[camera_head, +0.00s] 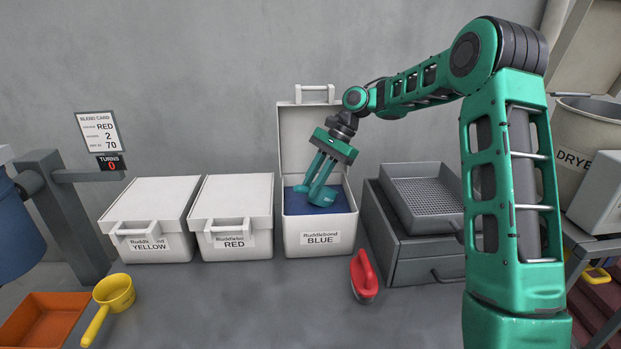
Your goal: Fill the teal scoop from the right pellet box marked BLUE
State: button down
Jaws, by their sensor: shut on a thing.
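The box marked BLUE (321,247) is the right one of three white pellet boxes. Its lid (305,135) stands open against the wall, and blue pellets (297,204) show inside. My gripper (322,178) reaches down into this box, shut on the teal scoop (320,194). The scoop is at the pellet surface. Its teal colour is close to that of my gripper, and I cannot tell how much it holds.
The YELLOW box (150,246) and RED box (234,244) stand to the left with lids shut. A yellow scoop (114,293) and orange tray (45,318) lie at the front left. A red-handled tool (363,275) lies before the BLUE box. A grey sieve tray (425,194) sits on a drawer unit at right.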

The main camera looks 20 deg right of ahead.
jog(key=f, duration=0.4)
jog(key=shift+w+d, duration=0.15)
jog(key=shift+d, duration=0.1)
jog(key=shift+w+d+f, duration=0.2)
jog(key=shift+d+f, duration=0.05)
jog(key=shift+d, duration=0.05)
jog(key=shift+r, duration=0.1)
dwell(0.7)
